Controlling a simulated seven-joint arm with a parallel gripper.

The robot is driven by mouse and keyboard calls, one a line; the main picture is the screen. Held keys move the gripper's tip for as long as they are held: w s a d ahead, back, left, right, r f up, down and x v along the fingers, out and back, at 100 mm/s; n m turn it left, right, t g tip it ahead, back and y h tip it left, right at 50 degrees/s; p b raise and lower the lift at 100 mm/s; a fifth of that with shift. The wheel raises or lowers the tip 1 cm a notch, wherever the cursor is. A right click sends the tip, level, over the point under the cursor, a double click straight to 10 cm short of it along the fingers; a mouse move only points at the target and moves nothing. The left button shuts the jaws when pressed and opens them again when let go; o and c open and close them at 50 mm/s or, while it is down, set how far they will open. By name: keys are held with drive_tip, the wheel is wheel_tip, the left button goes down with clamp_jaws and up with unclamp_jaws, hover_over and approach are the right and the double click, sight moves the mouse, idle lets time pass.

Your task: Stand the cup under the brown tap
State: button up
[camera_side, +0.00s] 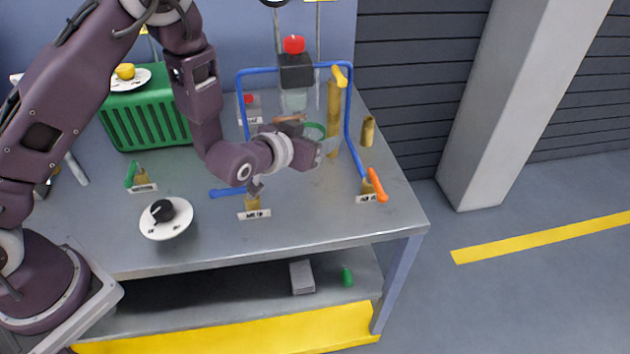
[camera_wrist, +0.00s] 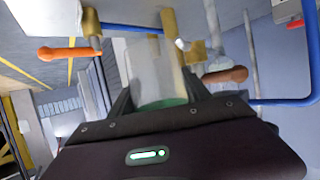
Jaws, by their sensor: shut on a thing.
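A clear cup (camera_wrist: 150,72) with a green band is between the fingers of my gripper (camera_side: 325,146), which is shut on it. In the side view its green ring (camera_side: 314,130) shows just above my fingers, close to the tall brass post (camera_side: 334,108). The brown tap handle (camera_side: 289,118) is behind and left of the cup in the side view. It also shows right of the cup in the wrist view (camera_wrist: 226,75). The spout under the brown handle is not clearly visible, and I cannot tell whether the cup touches the bench.
A blue pipe frame (camera_side: 349,130) rises around the post, with an orange tap handle (camera_side: 377,185) at its right. A yellow handle (camera_side: 340,76) tops the post. A blue handle (camera_side: 228,192) and a dial (camera_side: 167,219) are in front. A green crate (camera_side: 148,120) stands left.

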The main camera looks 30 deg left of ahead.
wheel_tip(320, 180, down, 11)
drive_tip(key=shift+f, duration=0.2)
drive_tip(key=shift+f, duration=0.1)
drive_tip(key=o, duration=1.3)
drive_tip(key=shift+o, duration=0.2)
